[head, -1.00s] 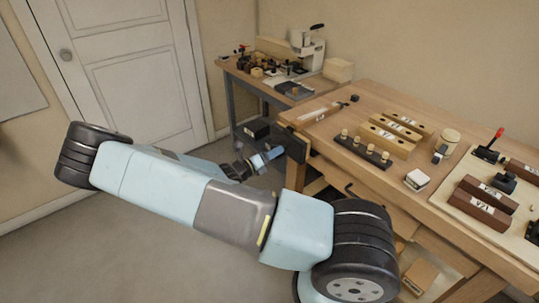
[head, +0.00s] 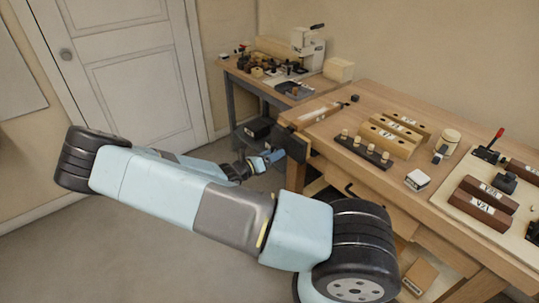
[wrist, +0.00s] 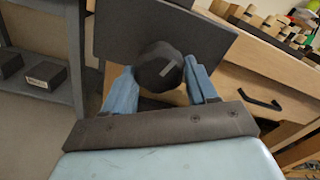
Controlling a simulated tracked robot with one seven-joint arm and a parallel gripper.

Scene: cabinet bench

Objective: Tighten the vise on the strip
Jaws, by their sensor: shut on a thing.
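The vise (head: 293,143) is the dark block on the near left end of the wooden workbench. Its dark front plate (wrist: 150,32) fills the top of the wrist view. A dark round knob (wrist: 158,66) with a pale mark on it stands out from that plate. My gripper (wrist: 161,86) has its blue fingers on either side of the knob, shut on it. In the head view my gripper (head: 272,157) reaches the vise's outer side. A narrow strip (head: 318,114) lies at the bench end just above the vise; whether the jaws touch it cannot be told.
A wooden drawer with a black handle (wrist: 260,98) is right of the vise. A black peg rack (head: 363,150), wooden blocks (head: 388,138) and a white-topped block (head: 417,180) stand on the bench. A side table (head: 262,84) with a lower shelf is behind.

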